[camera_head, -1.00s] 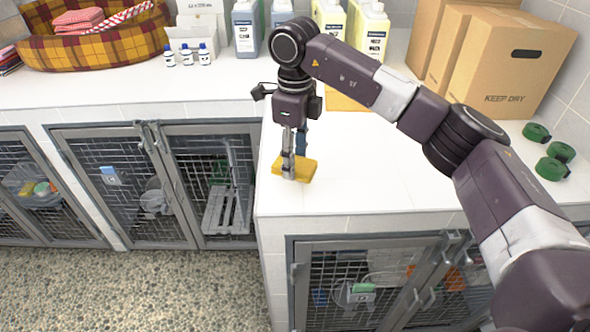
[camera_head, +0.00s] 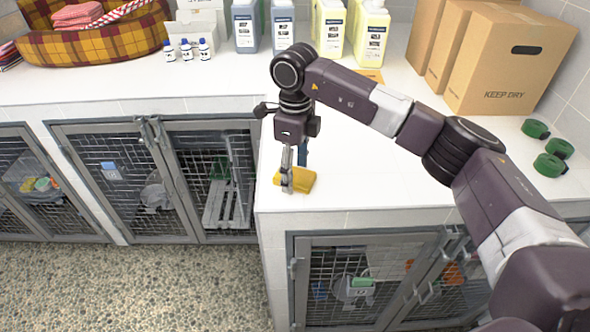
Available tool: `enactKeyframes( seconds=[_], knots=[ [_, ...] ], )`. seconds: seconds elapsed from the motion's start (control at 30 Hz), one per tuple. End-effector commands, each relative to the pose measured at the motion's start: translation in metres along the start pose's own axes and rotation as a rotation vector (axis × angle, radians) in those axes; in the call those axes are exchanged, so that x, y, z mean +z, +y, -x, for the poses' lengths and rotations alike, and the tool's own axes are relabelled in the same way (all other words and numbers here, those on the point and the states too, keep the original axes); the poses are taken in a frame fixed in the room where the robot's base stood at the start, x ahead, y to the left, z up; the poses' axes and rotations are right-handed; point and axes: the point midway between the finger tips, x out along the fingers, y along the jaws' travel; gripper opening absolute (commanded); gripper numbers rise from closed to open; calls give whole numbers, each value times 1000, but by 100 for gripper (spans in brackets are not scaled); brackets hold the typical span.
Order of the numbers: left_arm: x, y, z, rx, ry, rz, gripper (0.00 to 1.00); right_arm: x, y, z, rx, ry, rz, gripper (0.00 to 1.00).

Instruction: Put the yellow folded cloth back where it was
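The yellow folded cloth (camera_head: 303,181) is at the left front corner of the right-hand white counter. My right gripper (camera_head: 294,180) points down at it, one finger in front of the cloth and the other mostly hidden behind. The fingers appear closed on it. I cannot tell whether the cloth rests on the counter or hangs just above. My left gripper is not in view.
A flat orange-yellow piece (camera_head: 370,75) lies behind my arm, partly hidden. Bottles (camera_head: 328,30), cardboard boxes (camera_head: 510,65) and green rolls (camera_head: 550,165) stand around the counter (camera_head: 370,190). A plaid basket (camera_head: 95,45) is at the back left. The counter's middle is clear.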

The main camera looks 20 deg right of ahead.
Motion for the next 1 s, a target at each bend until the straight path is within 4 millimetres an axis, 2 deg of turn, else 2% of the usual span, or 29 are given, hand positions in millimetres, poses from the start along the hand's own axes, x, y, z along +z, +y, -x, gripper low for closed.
enactKeyframes(
  seconds=[0.3,0.37,0.8,1.0],
  knots=[
    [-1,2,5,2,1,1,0,0,0,6,0,0,0,62],
    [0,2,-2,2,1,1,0,1,-1,10,-2,-2,0,62],
    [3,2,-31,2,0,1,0,1,0,98,-2,-3,0,62],
    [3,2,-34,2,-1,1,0,0,0,119,0,-1,-1,62]
  ],
)
